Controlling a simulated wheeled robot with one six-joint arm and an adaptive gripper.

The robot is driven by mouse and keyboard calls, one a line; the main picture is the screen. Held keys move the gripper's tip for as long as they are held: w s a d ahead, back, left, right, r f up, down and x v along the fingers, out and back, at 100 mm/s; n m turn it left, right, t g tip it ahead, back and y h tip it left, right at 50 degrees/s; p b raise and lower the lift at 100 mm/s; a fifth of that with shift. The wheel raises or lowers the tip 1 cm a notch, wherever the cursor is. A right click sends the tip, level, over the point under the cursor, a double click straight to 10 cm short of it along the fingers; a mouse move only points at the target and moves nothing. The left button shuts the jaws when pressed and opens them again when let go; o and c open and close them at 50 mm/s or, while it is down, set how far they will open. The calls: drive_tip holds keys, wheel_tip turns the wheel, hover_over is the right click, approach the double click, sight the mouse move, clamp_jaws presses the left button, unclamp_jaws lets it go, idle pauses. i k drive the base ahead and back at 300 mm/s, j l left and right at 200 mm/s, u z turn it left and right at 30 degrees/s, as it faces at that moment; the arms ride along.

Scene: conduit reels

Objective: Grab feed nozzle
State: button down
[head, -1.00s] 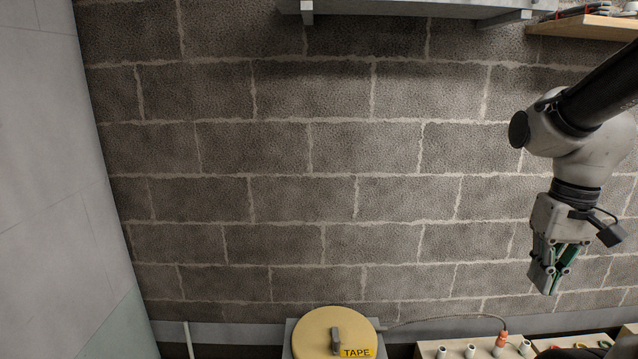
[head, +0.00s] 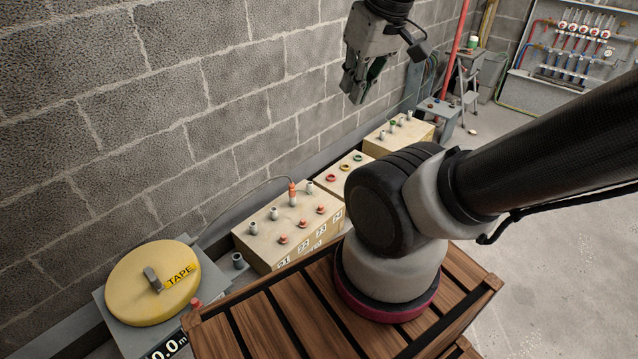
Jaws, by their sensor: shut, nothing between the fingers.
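The feed nozzle appears to be the orange piece (head: 292,193) at the end of a thin grey line. It stands upright on a post at the back of the near pale box (head: 262,244). The line runs back behind the yellow tape reel (head: 153,283). My gripper (head: 352,92) hangs near the top of the head view, fingers pointing down. It is shut and empty, well above the boxes and apart from the nozzle.
The near box has grey posts and red buttons with numbered labels. A second box (head: 338,174) with coloured rings and a third box (head: 404,133) stand behind it. A block wall runs along the left. A wooden slatted top (head: 265,325) lies in front. Open floor is at right.

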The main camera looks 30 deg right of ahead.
sight(292, 193)
drive_tip(key=z, duration=0.55)
drive_tip(key=u, duration=0.35)
drive_tip(key=i+l+u, duration=0.25)
drive_tip(key=u, duration=0.2)
drive_tip(key=i+l+u, duration=0.2)
drive_tip(key=l+u, duration=0.15)
drive_tip(key=u, duration=0.15)
drive_tip(key=i+l, duration=0.1)
drive_tip(key=l, duration=0.25)
drive_tip(key=i+l+u, duration=0.1)
drive_tip(key=l, duration=0.2)
drive_tip(key=i+l, duration=0.15)
drive_tip(key=l, duration=0.2)
drive_tip(key=i+l+u, duration=0.1)
drive_tip(key=l, duration=0.6)
